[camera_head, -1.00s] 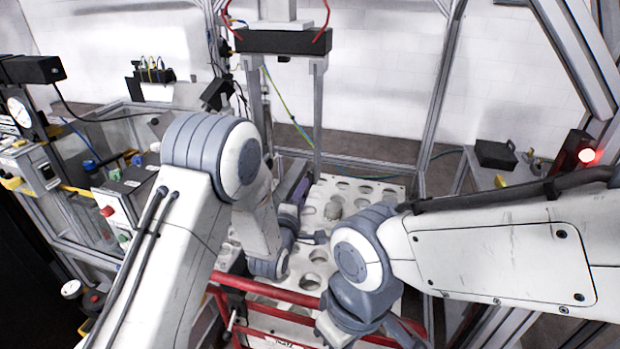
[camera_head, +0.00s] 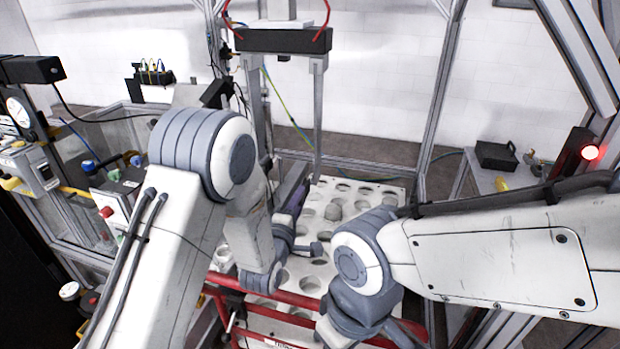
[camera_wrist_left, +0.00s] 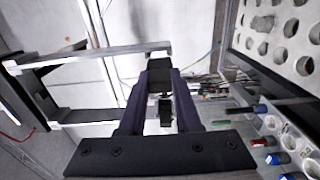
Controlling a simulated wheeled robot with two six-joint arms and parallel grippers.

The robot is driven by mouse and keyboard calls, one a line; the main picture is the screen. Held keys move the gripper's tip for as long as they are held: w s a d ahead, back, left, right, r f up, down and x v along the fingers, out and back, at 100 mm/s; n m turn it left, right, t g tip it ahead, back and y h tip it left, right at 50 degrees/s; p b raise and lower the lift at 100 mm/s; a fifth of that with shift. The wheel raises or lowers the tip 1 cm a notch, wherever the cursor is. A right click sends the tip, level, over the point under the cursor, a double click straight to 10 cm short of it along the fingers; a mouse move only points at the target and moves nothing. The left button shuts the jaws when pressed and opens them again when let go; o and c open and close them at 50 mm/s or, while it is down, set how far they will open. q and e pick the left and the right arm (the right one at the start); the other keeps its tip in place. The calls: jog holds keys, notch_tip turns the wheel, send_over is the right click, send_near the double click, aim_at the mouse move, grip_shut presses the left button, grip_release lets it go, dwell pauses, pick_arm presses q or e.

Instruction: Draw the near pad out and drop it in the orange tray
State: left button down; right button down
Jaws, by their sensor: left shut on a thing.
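My left gripper (camera_wrist_left: 160,88) has dark purple fingers shut on a small black block, which looks like the near pad (camera_wrist_left: 160,70). The pad is close to the tip of one grey gantry finger (camera_wrist_left: 90,58); I cannot tell whether they touch. A second grey gantry finger (camera_wrist_left: 90,115) runs beside it. In the head view the gantry gripper (camera_head: 283,40) hangs at the back with its two fingers pointing down. There my left gripper (camera_head: 296,196) is mostly hidden behind my arm, and the pad cannot be made out. I see no orange tray. My right gripper is out of sight.
A white plate with round holes (camera_head: 352,188) lies below the gantry. A red rail frame (camera_head: 290,297) stands in front of it. Metal posts (camera_head: 437,95) flank the gantry. A control box (camera_head: 117,195) stands at the left.

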pick_arm(q)
jog(key=v, duration=0.8)
jog(key=shift+p, duration=0.45)
